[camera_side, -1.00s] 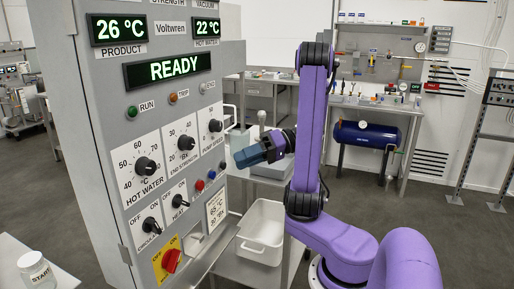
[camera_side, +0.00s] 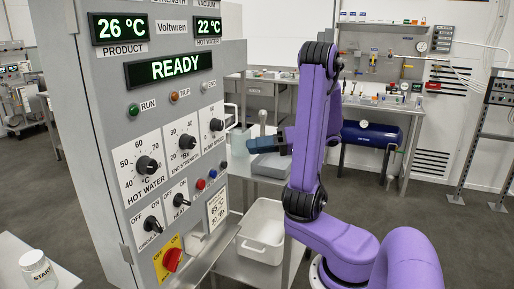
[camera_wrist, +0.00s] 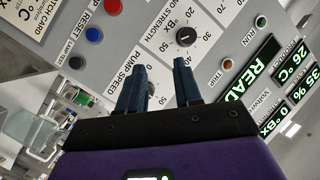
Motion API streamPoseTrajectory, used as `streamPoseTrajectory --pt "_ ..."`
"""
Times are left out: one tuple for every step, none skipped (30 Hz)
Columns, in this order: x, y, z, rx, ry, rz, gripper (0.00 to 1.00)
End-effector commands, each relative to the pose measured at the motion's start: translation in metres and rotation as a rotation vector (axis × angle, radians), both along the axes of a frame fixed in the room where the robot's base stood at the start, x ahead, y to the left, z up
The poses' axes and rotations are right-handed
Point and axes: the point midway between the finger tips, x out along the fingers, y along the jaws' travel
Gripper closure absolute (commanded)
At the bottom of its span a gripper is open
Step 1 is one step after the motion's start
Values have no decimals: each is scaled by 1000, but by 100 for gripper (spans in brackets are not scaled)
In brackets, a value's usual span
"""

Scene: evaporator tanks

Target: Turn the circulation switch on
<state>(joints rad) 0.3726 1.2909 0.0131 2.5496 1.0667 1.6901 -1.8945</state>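The circulation switch (camera_side: 152,225) is a black rotary knob on a white plate marked OFF and ON, low on the grey control panel in the side view. Its exact setting is too small to read. It does not show in the wrist view. My gripper (camera_side: 266,146) is up and to the right of the switch, apart from the panel and partly hidden behind my arm. In the wrist view my gripper (camera_wrist: 158,72) has its two dark blue fingers spread with nothing between them. The panel's pump speed and end strength dials show beyond them.
The heat switch (camera_side: 180,200) sits right of the circulation switch, and a red rotary switch (camera_side: 172,260) on yellow sits below. A blue button (camera_side: 212,174) and a red button (camera_side: 200,185) are close by. A white bin (camera_side: 262,232) stands on the lower shelf to the right.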

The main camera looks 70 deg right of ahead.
Motion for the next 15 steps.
streamPoseTrajectory --pt "0 0 0 0 0 0 84" --pt "0 0 0 0 0 0 94" --pt "0 0 0 0 1 1 100" --pt "0 0 0 1 1 1 100" --pt "1 1 0 3 1 2 100" --pt "2 2 -1 9 4 6 100" --pt "3 3 -2 16 7 9 100" --pt "4 4 -3 27 11 14 100" --pt "7 7 -6 43 19 22 100" --pt "10 10 -8 58 26 30 100" --pt "13 13 -10 77 36 38 100" --pt "17 18 -15 102 51 52 100" --pt "20 22 -18 125 63 62 100" --pt "23 26 -22 148 75 73 100" --pt "28 32 -27 178 96 87 100"
